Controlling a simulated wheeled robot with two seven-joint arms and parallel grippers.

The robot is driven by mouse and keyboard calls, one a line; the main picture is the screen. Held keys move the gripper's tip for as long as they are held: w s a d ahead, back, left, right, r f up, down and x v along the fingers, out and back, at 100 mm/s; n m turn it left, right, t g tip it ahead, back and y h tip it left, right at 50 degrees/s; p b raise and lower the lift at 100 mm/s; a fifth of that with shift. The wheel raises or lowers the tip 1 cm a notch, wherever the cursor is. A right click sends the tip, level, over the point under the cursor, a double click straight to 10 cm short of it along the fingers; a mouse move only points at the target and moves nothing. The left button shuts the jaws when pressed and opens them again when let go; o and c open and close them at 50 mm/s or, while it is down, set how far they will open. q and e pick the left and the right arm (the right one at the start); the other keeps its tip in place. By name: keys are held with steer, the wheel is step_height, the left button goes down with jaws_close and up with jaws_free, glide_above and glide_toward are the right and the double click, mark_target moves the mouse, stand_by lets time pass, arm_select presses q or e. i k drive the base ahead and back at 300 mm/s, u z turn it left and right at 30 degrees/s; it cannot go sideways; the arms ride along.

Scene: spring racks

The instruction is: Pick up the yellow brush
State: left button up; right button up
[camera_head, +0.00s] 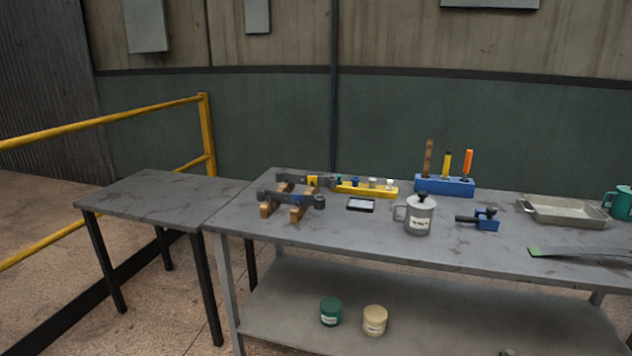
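A blue holder block (430,186) stands at the back of the long grey workbench, right of the middle. Three upright handles stick out of it. The middle one is a yellow handle with a dark lower part (447,163), which fits the yellow brush. Its lower end is hidden in the block, so I cannot see bristles. A brown handle (429,157) stands to its left and an orange handle (467,163) to its right, both close by. Neither of my grippers is in view.
A grey lidded mug (420,216) and a blue tool (487,220) stand in front of the holder. A yellow rack (368,190) is to its left, a metal tray (562,219) to its right. A low side table (150,197) is bare.

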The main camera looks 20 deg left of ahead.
mark_target(448, 152)
steer(key=z, duration=0.15)
steer(key=i, duration=1.8)
steer(key=u, duration=0.15)
